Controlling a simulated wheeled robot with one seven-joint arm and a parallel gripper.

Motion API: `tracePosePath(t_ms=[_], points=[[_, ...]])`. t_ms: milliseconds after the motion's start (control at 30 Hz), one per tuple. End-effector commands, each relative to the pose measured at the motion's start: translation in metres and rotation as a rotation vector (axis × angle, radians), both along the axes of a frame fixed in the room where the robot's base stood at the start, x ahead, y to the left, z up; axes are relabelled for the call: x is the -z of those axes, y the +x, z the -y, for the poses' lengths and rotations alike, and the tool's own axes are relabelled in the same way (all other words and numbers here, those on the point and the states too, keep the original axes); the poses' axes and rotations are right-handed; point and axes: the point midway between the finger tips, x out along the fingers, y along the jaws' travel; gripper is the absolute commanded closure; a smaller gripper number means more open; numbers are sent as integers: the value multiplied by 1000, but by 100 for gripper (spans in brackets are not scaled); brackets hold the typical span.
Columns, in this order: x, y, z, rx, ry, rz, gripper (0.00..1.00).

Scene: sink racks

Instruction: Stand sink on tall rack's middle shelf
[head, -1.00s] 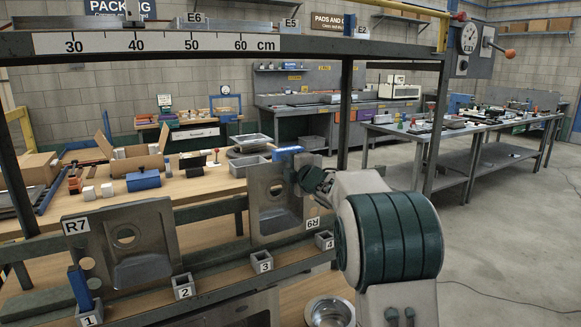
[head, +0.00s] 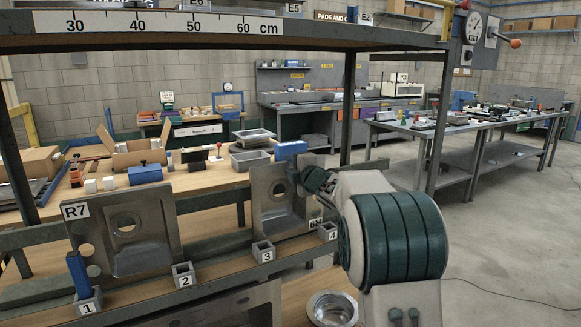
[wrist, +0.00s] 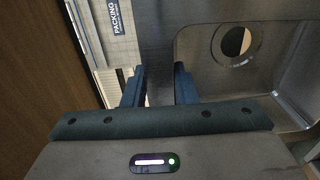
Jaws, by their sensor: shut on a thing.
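A steel sink (head: 268,222) with a round drain hole stands nearly upright at the tall rack's middle shelf (head: 222,272). Its lower edge is by the grey brackets marked 3 (head: 263,251) and 4 (head: 327,231); I cannot tell whether it touches the shelf. A partly hidden label at its lower right reads upside down. My gripper (head: 292,151) is shut on the sink's upper edge, coming from the right. In the wrist view, the sink (wrist: 190,25) passes between the blue fingers (wrist: 158,88), its bowl to the right.
Another sink labelled R7 (head: 150,222) stands left, behind brackets 1 (head: 88,302) and 2 (head: 183,275); a blue block (head: 77,272) is at bracket 1. The upper shelf with a ruler (head: 150,23) lies overhead. A rack post (head: 431,140) stands right. A round metal bowl (head: 332,308) is below.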

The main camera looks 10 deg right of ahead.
Motion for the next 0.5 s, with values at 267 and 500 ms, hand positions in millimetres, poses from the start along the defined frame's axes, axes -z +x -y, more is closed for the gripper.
tracePosePath(t_ms=[267, 500], points=[[-1, 0, 0, -1, 1, 6, 100], [1, 0, 0, -1, 1, 6, 100]])
